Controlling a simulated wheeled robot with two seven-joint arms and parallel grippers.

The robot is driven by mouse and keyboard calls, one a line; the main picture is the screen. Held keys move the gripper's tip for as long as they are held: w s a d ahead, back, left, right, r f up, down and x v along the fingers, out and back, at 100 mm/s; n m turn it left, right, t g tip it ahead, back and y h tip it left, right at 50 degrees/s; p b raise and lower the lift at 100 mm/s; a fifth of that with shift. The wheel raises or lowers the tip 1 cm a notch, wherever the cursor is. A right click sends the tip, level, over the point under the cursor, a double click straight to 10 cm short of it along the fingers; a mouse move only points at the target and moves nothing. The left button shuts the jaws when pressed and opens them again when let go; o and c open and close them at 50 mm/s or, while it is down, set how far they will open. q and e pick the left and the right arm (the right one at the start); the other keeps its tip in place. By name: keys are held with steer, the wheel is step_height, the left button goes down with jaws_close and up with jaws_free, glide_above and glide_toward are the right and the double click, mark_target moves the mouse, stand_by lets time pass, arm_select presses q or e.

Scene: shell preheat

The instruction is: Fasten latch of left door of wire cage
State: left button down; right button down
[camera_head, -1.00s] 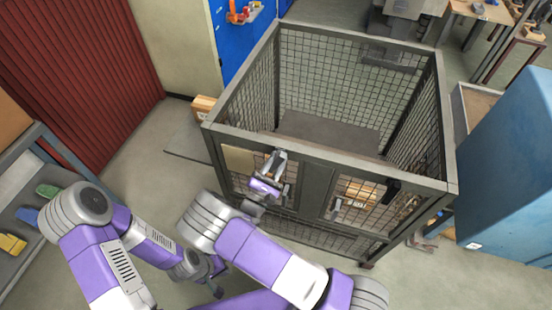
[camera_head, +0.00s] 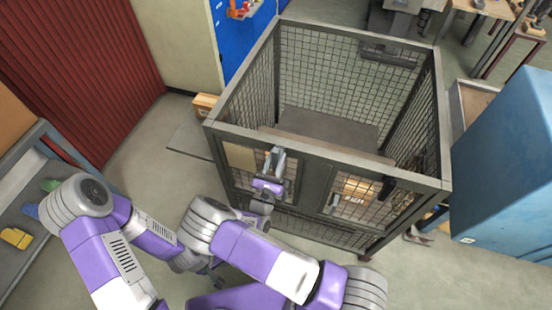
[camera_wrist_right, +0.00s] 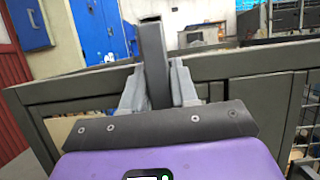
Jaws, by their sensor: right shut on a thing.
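The wire cage (camera_head: 325,158) is a dark grey open-topped frame with mesh walls and two front doors. My right gripper (camera_head: 277,157) is at the left door (camera_head: 238,155), near the front top rail. In the right wrist view its fingers (camera_wrist_right: 157,85) are shut on an upright dark grey bar, the latch handle (camera_wrist_right: 153,48), which sticks up above the fingertips. The rest of the latch is hidden behind the gripper. My left gripper (camera_head: 215,280) is low at the bottom, partly hidden by my right arm; its jaws are unclear.
The right door (camera_head: 372,205) has its own handle (camera_head: 335,201). A blue cabinet (camera_head: 505,165) stands close on the right. A shelf with coloured bins (camera_head: 18,238) is at left. A small cardboard box (camera_head: 205,104) sits behind the cage's left side.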

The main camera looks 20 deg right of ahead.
steer(key=c, duration=1)
jaws_free()
steer(key=shift+o, duration=0.2)
steer(key=v, duration=0.7)
steer(key=shift+s+f, duration=0.15)
steer(key=shift+s, duration=0.1)
steer(key=shift+a, duration=0.1)
